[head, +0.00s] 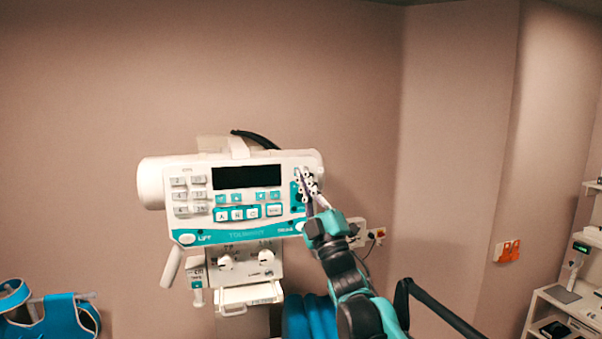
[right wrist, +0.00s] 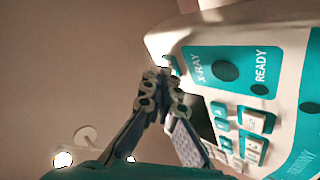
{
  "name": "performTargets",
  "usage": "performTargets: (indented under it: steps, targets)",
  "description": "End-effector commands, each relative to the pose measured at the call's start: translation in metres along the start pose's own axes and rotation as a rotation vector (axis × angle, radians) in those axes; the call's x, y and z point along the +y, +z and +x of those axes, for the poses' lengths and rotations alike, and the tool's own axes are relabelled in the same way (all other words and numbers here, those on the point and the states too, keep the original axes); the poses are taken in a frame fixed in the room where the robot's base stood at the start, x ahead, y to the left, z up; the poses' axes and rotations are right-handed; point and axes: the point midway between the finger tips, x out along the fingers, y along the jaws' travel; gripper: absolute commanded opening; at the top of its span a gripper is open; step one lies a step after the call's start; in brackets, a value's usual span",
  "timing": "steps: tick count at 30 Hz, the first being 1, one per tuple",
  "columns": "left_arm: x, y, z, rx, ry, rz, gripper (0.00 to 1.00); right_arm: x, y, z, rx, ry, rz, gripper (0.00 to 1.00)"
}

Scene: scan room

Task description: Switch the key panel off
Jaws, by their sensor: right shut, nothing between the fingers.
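The key panel (head: 240,236) is a white unit with teal bands, a dark blank display (head: 246,177), grey keys at left and teal-framed keys below the display. My right gripper (head: 304,174) is shut and empty, its fingertips at the panel's upper right corner, covering part of the teal block there. My left gripper is not in view.
Below the panel is a lower unit with two knobs (head: 266,257) and a white tray-like part (head: 250,295). A wall socket (head: 376,235) is behind my right arm. A blue vest (head: 40,315) is at lower left, a white shelf (head: 560,308) at right.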

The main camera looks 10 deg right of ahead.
Motion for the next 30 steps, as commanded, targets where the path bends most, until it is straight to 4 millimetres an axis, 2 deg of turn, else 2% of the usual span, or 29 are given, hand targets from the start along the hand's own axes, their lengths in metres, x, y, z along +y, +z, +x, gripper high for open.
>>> performTargets:
  steps: [9,20,30]
  targets:
    - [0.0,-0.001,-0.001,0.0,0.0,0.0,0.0,0.007,-0.007,-0.01,0.0,0.0,0.0,0.0]
    - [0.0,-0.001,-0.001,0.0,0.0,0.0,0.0,0.009,-0.009,-0.012,0.0,0.0,0.0,0.0]
    - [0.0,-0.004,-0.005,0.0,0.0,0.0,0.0,0.026,-0.025,-0.035,-0.001,0.0,-0.001,0.0]
